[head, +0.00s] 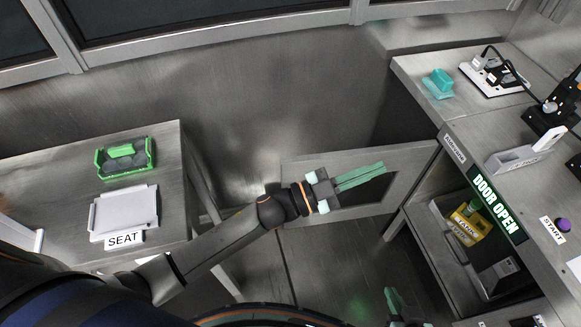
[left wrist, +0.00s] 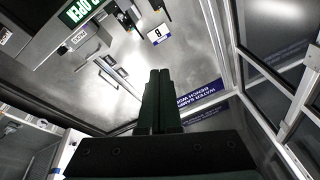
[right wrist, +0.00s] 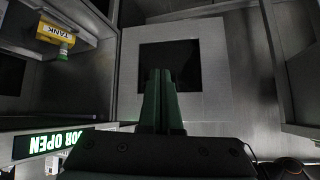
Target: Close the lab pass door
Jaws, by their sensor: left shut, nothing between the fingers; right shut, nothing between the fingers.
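The lab pass door (head: 408,165) is a grey panel with a rectangular window. It stands open, jutting left from the right bench in the head view. In the right wrist view the door (right wrist: 212,75) fills the middle, ahead of my right gripper (right wrist: 160,72). My left gripper (head: 382,167) is shut and empty; in the head view it overlaps the door's window, and I cannot tell whether it touches. My right gripper (head: 391,293) shows only partly at the bottom edge, shut and empty. A green sign (head: 497,203) reads DOOR OPEN.
The right bench holds a power strip (head: 493,75), a teal block (head: 438,83) and a purple START button (head: 562,224). A yellow tank (head: 470,222) sits on the shelf below. The left table holds a green tray (head: 100,163) and a white SEAT plate (head: 123,209).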

